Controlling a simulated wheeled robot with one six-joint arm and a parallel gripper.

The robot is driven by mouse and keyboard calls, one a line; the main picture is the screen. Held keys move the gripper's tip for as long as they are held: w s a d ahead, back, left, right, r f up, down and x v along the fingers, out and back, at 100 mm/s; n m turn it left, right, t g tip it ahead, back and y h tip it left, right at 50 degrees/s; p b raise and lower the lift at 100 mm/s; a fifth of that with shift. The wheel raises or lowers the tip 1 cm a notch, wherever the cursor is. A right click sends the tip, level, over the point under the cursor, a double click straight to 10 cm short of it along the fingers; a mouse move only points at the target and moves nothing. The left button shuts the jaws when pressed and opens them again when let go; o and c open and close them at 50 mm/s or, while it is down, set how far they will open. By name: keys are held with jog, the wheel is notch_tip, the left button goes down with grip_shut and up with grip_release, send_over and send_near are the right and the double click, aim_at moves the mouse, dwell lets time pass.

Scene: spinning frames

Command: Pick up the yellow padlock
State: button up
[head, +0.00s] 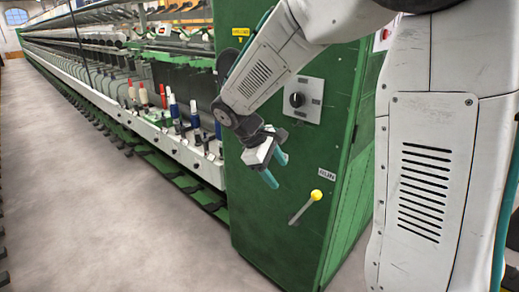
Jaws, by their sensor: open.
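I cannot make out a yellow padlock in the head view. My gripper (275,169) hangs in front of the green cabinet (262,218), its two teal fingers apart and nothing seen between them. It points down and to the right. A lever with a round yellow knob (316,195) is on the cabinet front, below and to the right of my gripper.
A rotary switch (297,99) is on the cabinet above and right of my gripper. A yellow label (240,32) sits higher up. A long spinning frame (150,128) with bobbins runs back to the left. The grey floor (75,200) there is clear.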

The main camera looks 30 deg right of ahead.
jog(key=w+d+f+n+t+h, duration=0.1)
jog(key=w+f+n+t+h, duration=0.15)
jog(key=w+n, duration=0.75)
jog(key=w+d+f+n+t+h, duration=0.1)
jog(key=w+d+n+t+h, duration=0.2)
jog(key=w, duration=1.2)
jog(key=w+d+f+n, duration=0.1)
jog(key=w+d+f, duration=0.1)
jog(key=d+f, duration=0.2)
jog(key=shift+d+f+y, duration=0.35)
jog(key=c, duration=1.1)
jog(key=shift+r, duration=0.1)
jog(key=s+a, duration=0.3)
jog(key=a, duration=0.5)
jog(key=s+a+r, duration=0.1)
jog(key=s+a, duration=0.2)
jog(key=a, duration=0.6)
jog(key=shift+r, duration=0.2)
